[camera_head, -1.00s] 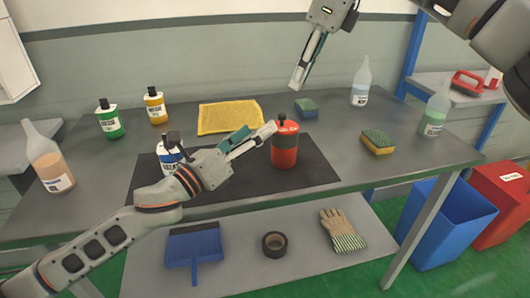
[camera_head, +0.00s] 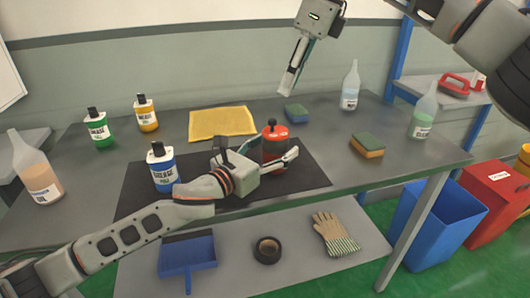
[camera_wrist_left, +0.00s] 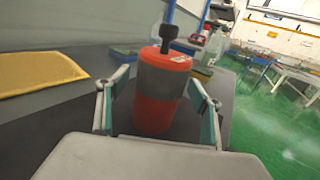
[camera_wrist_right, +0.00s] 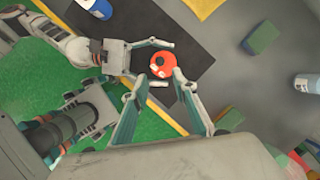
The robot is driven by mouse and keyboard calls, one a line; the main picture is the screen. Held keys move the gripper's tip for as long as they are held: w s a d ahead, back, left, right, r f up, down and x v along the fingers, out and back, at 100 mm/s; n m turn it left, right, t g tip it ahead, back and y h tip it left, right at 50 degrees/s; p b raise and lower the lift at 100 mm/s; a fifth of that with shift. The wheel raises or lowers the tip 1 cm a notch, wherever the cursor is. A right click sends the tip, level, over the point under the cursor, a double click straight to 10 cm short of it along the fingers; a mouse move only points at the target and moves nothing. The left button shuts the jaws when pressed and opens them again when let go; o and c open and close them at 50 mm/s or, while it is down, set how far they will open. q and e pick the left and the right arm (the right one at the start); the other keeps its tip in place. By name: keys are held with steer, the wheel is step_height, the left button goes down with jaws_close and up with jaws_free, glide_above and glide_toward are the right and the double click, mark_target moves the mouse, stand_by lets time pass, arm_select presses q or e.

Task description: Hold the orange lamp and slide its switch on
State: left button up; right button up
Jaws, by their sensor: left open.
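The orange lamp (camera_head: 274,142) is a red-orange cylinder with a grey band and a black knob on top. It stands upright on the black mat (camera_head: 312,178). My left gripper (camera_head: 285,160) is low at the lamp, open, with its fingers on either side of it. The left wrist view shows the lamp (camera_wrist_left: 160,92) between the spread fingers, with gaps at both sides. My right gripper (camera_head: 288,88) is above and behind the lamp, pointing down. In the right wrist view its fingers (camera_wrist_right: 160,82) are apart and empty, with the lamp's top (camera_wrist_right: 163,66) below. Small pale marks show on that top; I cannot tell which is the switch.
A blue-labelled bottle (camera_head: 161,172) stands left of my left gripper. Clear bottles (camera_head: 423,115) stand at the right. The table's front edge is close.

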arm_select(q)
steer(key=shift+w+d, duration=0.3)
steer(key=shift+w, duration=0.1)
